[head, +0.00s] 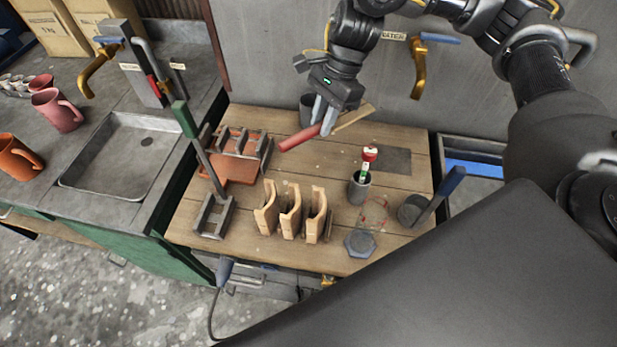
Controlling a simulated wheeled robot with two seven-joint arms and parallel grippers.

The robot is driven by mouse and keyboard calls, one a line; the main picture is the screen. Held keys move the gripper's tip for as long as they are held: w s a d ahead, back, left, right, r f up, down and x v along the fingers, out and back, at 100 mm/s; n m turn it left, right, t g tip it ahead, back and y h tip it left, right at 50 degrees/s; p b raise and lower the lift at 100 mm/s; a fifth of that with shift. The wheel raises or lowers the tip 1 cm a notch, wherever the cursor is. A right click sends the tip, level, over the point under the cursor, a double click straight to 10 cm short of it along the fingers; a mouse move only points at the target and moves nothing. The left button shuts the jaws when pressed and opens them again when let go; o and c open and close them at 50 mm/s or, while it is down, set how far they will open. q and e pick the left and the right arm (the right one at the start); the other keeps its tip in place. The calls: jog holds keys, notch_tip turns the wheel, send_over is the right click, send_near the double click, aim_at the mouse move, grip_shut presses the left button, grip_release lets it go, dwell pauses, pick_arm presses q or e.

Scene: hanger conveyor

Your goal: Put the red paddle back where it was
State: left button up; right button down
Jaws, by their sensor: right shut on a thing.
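The red paddle (300,138) has a red part pointing to the lower left and a wooden part pointing to the upper right. My right gripper (323,122) is shut on its middle and appears to hold it above the back of the wooden table (320,245). The paddle lies slantwise across the fingers, which hide part of it. Three curved wooden holders (291,212) stand in a row on the front of the table, with slots between them. My left gripper is not in view.
A grey stand with a green-handled tool (186,120) is at the left, beside a reddish rack (241,165). A grey cup holds a red-topped item (368,154). A blue-handled tool (450,180) leans in a dark pot at right. A dark cup (307,108) stands behind the paddle.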

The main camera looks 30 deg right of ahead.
jog(key=shift+f, duration=0.65)
jog(key=shift+r, duration=0.1)
jog(key=shift+s, duration=0.15)
jog(key=p, duration=0.1)
send_over(317, 182)
jog(key=d, duration=0.1)
notch_tip(317, 182, down, 13)
jog(key=shift+d+r, duration=0.1)
jog(key=shift+r, duration=0.05)
jog(key=shift+w+f, duration=0.25)
jog(key=shift+f, duration=0.3)
notch_tip(317, 182, down, 4)
jog(key=shift+f+p, duration=0.15)
jog(key=shift+p, duration=0.2)
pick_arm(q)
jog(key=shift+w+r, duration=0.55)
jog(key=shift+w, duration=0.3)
